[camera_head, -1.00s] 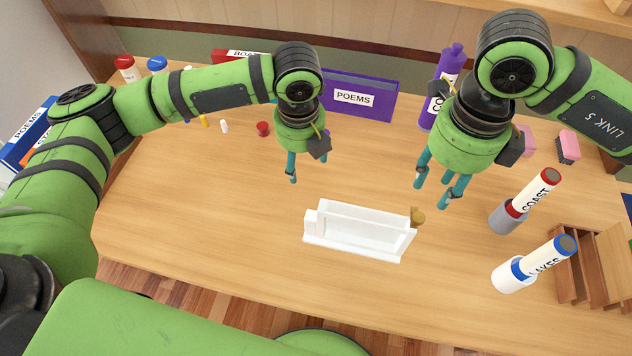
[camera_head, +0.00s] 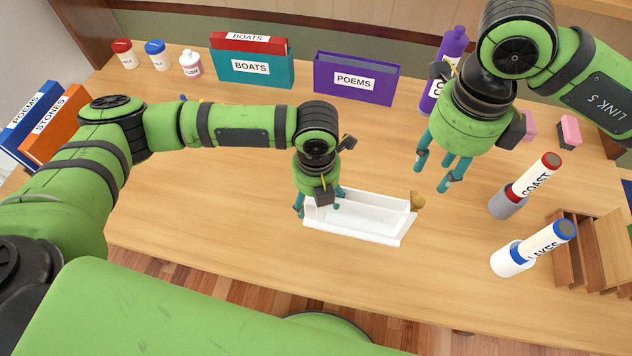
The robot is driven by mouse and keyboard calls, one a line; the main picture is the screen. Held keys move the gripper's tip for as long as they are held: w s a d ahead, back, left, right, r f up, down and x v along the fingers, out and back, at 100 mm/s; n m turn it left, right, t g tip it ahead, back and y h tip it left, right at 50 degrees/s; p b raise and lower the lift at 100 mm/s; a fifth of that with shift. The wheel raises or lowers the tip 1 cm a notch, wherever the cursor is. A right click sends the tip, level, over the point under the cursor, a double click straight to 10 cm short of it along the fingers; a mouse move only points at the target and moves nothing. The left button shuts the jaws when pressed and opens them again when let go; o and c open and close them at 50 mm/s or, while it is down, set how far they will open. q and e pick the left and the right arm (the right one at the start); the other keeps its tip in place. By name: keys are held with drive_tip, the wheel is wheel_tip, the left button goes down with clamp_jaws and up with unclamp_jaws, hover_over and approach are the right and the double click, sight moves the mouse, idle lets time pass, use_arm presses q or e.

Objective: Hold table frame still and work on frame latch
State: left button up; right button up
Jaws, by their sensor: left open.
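The white table frame (camera_head: 362,228) stands on the wooden desk in the middle of the head view. A small brass-coloured latch knob (camera_head: 417,201) sits at its right end. My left gripper (camera_head: 318,207) is open at the frame's left end, with one finger outside that end and others over the frame's inside. I cannot tell whether they touch it. My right gripper (camera_head: 437,176) is open and empty, above and behind the latch knob, apart from it.
A COAST tube (camera_head: 530,178) and a LAKES tube (camera_head: 548,238) stand to the right, near a wooden rack (camera_head: 574,262). A POEMS box (camera_head: 354,80) and BOATS box (camera_head: 254,68) stand at the back. The desk in front of the frame is clear.

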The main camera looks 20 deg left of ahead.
use_arm(q)
drive_tip(key=shift+f, duration=0.8)
clamp_jaws()
use_arm(e)
drive_tip(key=shift+o, duration=0.9)
